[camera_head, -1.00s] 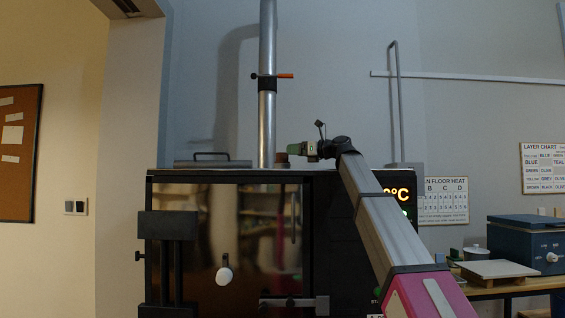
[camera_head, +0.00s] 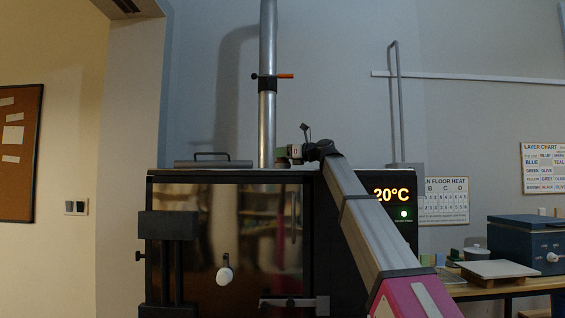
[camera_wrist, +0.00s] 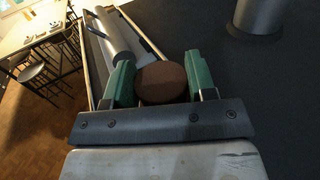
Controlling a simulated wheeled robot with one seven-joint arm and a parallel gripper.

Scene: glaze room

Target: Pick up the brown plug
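The brown plug (camera_wrist: 161,83) is a round, flat-faced piece. In the wrist view it sits between the two green fingers of my gripper (camera_wrist: 162,82), filling nearly all the space between them. I cannot tell whether both fingers press on it or a thin gap is left. In the head view my gripper (camera_head: 285,153) is just above the top of the black kiln (camera_head: 330,178), beside the metal pipe. The plug is mostly hidden there by the fingers.
The vertical metal flue pipe (camera_head: 267,105) stands close to my gripper. A flat lid with a handle (camera_head: 212,163) lies on the kiln top at left. The kiln display (camera_head: 391,194) reads 20°C. A table with a blue box (camera_head: 525,240) stands at right.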

